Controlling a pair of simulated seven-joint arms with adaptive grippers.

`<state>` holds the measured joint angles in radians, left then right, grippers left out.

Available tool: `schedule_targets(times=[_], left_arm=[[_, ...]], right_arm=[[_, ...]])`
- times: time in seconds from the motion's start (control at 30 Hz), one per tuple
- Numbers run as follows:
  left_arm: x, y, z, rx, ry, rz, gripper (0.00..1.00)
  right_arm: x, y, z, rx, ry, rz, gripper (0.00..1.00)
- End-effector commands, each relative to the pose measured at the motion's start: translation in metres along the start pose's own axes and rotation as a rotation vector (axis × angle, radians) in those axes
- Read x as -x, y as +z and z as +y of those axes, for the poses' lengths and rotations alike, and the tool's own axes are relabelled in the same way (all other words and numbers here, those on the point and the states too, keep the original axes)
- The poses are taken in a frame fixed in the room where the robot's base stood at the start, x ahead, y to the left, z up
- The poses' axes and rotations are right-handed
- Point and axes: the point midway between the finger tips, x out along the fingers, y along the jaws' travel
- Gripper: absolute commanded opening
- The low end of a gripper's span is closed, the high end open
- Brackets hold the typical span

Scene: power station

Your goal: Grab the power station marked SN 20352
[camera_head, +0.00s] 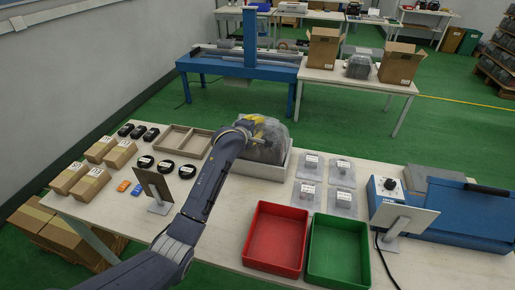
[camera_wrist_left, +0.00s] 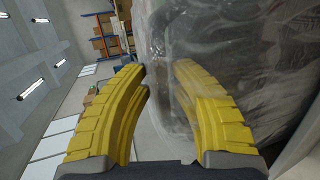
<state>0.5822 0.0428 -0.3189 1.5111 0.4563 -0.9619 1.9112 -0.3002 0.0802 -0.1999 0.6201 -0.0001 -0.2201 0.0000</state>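A power station (camera_head: 268,142), grey and wrapped in clear plastic, sits in a white open box (camera_head: 262,169) in the middle of the near table. No serial number is readable on it. My left gripper (camera_head: 258,121) is at its upper left side. In the left wrist view, the two yellow fingers of this gripper (camera_wrist_left: 160,70) are apart with a gap between them. The plastic-wrapped power station (camera_wrist_left: 235,65) fills the right side there, behind the right finger. Whether a finger touches it, I cannot tell. My right gripper is not in view.
A similar wrapped unit (camera_head: 359,67) stands between cardboard boxes on the back table. On the near table are a red tray (camera_head: 276,266), a green tray (camera_head: 339,276), bagged parts (camera_head: 310,166), a wooden divided tray (camera_head: 183,141), a tilted panel (camera_head: 154,184) and a blue machine (camera_head: 470,213).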

Motion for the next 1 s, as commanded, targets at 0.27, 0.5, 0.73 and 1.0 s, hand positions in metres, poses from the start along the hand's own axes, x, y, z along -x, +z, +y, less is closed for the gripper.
schedule_targets(times=[0.27,0.5,0.73,1.0], left_arm=[[0.0,0.0,-0.001,0.0,-0.002,0.0,0.0],[0.001,0.001,0.006,0.002,0.011,-0.002,0.0],[0.001,0.001,0.005,0.003,0.009,-0.002,0.0],[0.007,0.003,0.023,0.003,0.012,-0.003,0.0]], right_arm=[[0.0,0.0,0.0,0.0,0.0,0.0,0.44],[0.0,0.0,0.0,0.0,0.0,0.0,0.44],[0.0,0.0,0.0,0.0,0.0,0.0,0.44],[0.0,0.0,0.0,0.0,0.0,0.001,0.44]])
